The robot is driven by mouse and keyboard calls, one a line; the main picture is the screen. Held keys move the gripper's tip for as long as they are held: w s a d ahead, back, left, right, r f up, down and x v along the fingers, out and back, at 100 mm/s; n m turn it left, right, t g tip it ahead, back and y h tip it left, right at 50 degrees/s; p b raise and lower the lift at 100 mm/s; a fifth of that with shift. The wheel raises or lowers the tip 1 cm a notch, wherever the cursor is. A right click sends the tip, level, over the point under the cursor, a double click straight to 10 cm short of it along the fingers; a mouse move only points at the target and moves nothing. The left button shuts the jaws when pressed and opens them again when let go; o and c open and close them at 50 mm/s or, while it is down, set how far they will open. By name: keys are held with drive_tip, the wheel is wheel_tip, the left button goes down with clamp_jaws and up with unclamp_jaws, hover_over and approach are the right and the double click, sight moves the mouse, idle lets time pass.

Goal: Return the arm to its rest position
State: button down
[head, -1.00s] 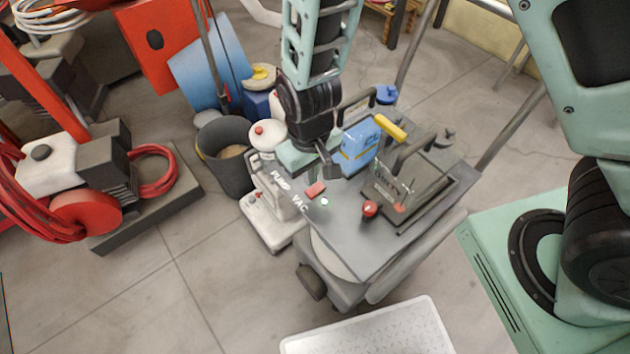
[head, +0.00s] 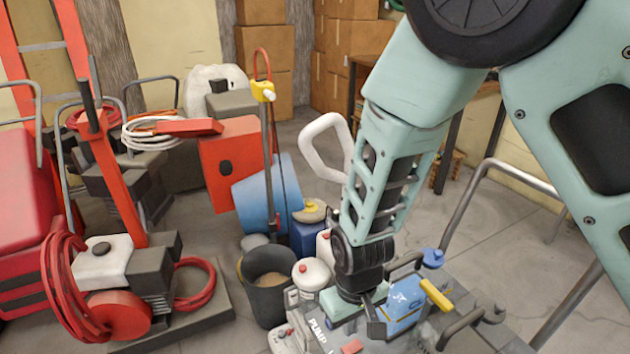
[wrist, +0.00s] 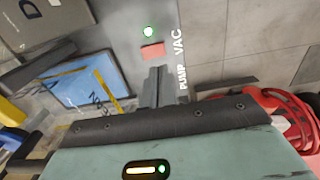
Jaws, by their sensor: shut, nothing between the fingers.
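My gripper (head: 376,328) is at the bottom of the head view, at the end of my mint-green arm, over the grey machine (head: 495,340) lettered PUMP and VAC. In the wrist view its dark fingers (wrist: 155,86) are together with nothing between them. They point toward the machine's panel beside the red button (wrist: 152,51) and the lit green light (wrist: 148,32). Whether the fingertips touch the panel I cannot tell. The red button also shows at the bottom edge of the head view (head: 352,346).
A blue box (head: 405,302) and a yellow-gripped handle (head: 436,295) are close right of my gripper. A white jug (head: 312,276) and a dark bucket (head: 268,290) stand to its left. A red-framed machine with hoses (head: 122,318) fills the left. Cardboard boxes (head: 265,60) stand behind.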

drive_tip(key=s+d+r+n, duration=0.1)
drive_tip(key=s+d+r, duration=0.1)
drive_tip(key=s+r, duration=0.5)
drive_tip(key=s+d+r+n, duration=0.2)
drive_tip(key=s+r, duration=0.5)
drive_tip(key=r, duration=0.6)
drive_tip(key=shift+d+y, duration=0.2)
drive_tip(key=shift+y, duration=0.1)
